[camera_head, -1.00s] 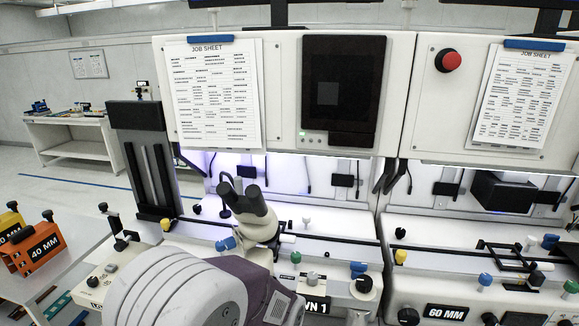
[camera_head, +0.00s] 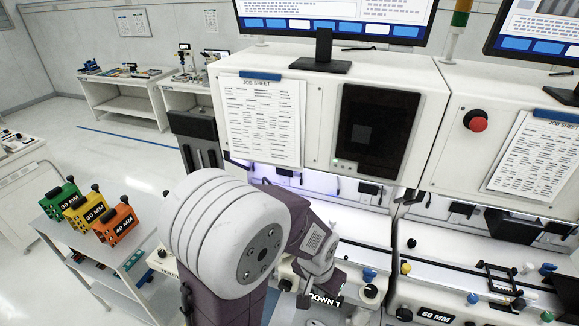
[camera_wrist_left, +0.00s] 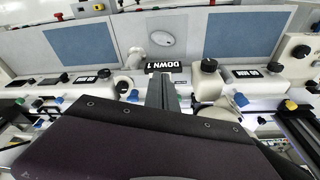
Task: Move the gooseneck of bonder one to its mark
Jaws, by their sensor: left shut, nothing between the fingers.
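Bonder one shows by its white upper housing (camera_head: 316,140) and the label DOWN 1 (camera_head: 325,299) on its front. Its gooseneck and microscope are hidden behind my left arm in the head view, and I cannot pick the gooseneck or its mark out elsewhere. My left arm crosses in front of the machine, and its fingers are hard to make out there. In the left wrist view my left gripper (camera_wrist_left: 161,92) is shut and empty, pointing toward the DOWN 1 label (camera_wrist_left: 165,66). My right gripper is not in view.
A second bonder with a 60 MM label (camera_head: 436,315) stands at the right. Green (camera_head: 63,201), yellow (camera_head: 84,212) and orange (camera_head: 116,222) blocks stand on a side shelf at the left. Knobs and rails line the bonder fronts. Open floor lies at the left.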

